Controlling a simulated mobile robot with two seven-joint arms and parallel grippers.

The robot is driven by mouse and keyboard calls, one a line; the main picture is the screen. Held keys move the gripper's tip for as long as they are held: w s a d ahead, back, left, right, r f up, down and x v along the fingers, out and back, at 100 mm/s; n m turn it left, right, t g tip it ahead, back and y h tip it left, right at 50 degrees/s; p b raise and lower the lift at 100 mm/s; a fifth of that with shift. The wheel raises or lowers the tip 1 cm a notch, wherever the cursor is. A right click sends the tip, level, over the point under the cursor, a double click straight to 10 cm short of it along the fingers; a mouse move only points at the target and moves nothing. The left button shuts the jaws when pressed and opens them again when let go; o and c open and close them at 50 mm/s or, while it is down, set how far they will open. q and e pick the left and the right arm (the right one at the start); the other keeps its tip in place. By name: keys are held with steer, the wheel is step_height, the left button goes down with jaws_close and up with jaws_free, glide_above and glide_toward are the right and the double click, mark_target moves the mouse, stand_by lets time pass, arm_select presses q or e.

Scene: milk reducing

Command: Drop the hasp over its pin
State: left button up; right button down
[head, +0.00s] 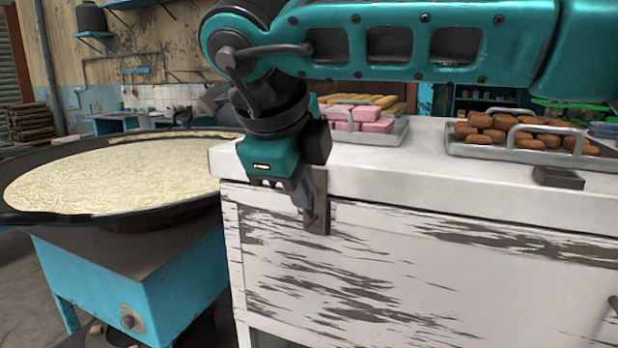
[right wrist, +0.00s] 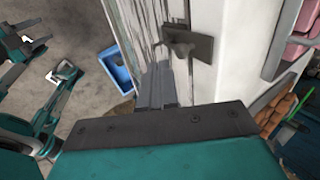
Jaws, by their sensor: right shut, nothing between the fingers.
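The hasp is a dark grey metal plate (head: 317,208) at the upper edge of the white cabinet's front, hanging down over the peeling paint. In the right wrist view the dark hasp metal (right wrist: 203,48) shows with a small projecting part (right wrist: 179,47); I cannot tell whether that is the pin. My right gripper (head: 304,203) points down beside the plate's left side, its fingers shut and empty. Its fingers (right wrist: 157,92) also show in the wrist view, just short of the metal. Whether they touch it is unclear.
The white countertop (head: 445,172) carries a tray of pink blocks (head: 362,118), a tray of brown pieces (head: 520,132) and a small dark block (head: 558,178). A wide pan of pale liquid (head: 115,175) stands left. A blue bin (right wrist: 118,65) is on the floor.

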mark_target(305, 211)
arm_select(q)
step_height(305, 211, down, 6)
steer(key=b, duration=0.5)
steer(key=shift+s+f+b, duration=0.15)
steer(key=shift+s+b, duration=0.2)
arm_select(e)
steer(key=f+t, duration=0.1)
steer(key=w+f+t+h, duration=0.1)
steer(key=f+t, duration=0.1)
steer(key=shift+d+f, duration=0.2)
steer(key=shift+f, duration=0.05)
arm_select(q)
steer(key=shift+d, duration=0.15)
steer(key=shift+w+d, duration=0.1)
